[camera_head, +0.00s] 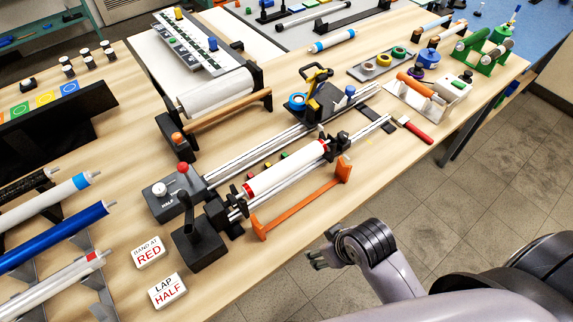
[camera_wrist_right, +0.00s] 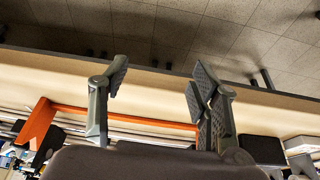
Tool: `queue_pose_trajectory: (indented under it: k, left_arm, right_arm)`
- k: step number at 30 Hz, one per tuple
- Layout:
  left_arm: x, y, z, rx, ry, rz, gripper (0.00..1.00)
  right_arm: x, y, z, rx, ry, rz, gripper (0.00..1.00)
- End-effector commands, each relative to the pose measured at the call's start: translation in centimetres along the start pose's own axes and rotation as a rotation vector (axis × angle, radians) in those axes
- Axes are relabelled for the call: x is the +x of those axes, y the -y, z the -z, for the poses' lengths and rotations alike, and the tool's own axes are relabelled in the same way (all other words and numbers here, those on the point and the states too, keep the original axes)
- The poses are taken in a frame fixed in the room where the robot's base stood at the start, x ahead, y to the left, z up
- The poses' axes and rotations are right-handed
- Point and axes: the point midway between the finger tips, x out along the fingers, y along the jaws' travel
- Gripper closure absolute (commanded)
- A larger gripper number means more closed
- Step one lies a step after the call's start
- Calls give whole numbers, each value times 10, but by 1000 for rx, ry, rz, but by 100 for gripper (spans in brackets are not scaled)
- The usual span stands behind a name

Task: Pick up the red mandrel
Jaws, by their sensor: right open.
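A white roller with red ends (camera_head: 285,170) lies lengthwise in the winding machine, above the orange bar. A white tube with a red band near its end (camera_head: 55,288) lies in the rack at the lower left. I cannot tell which of the two is the red mandrel. My right gripper (camera_head: 318,257) is over the floor just off the table's front edge, apart from both. In the right wrist view my right gripper (camera_wrist_right: 158,82) is open and empty, with the orange bar (camera_wrist_right: 130,117) beyond its fingers. My left gripper is not in view.
A black lever (camera_head: 193,235) stands at the machine's left end. Two white cards (camera_head: 149,252) lie in front. Blue and black tubes (camera_head: 50,238) share the rack. A red-handled brush (camera_head: 417,131) and an orange tool (camera_head: 415,84) lie farther right. Bare tabletop shows along the front edge.

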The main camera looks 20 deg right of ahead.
Motion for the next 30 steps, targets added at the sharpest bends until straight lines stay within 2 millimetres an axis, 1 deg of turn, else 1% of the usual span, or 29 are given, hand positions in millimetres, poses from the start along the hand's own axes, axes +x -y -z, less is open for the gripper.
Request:
queue_pose_trajectory:
  k: [1,2,3,11,15,19,23,26,30]
  left_arm:
    - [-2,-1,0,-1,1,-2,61]
    - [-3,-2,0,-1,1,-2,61]
    - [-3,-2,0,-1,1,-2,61]
    - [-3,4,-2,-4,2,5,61]
    - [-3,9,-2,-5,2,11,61]
    - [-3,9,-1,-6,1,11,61]
    - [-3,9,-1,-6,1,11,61]
    - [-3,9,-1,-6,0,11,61]
    - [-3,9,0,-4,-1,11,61]
  right_arm:
    - [-17,3,10,-20,-21,8,43]
    - [-27,5,16,-40,-35,16,43]
    - [-40,11,31,-89,-63,34,43]
    - [-53,42,94,-392,-158,130,43]
    - [-63,56,128,-601,-199,165,43]
    - [-76,62,160,-844,-217,178,43]
    - [-90,57,186,-1089,-196,170,43]
    - [-104,44,203,-1252,-158,152,43]
    - [-126,16,223,-1435,-79,122,43]
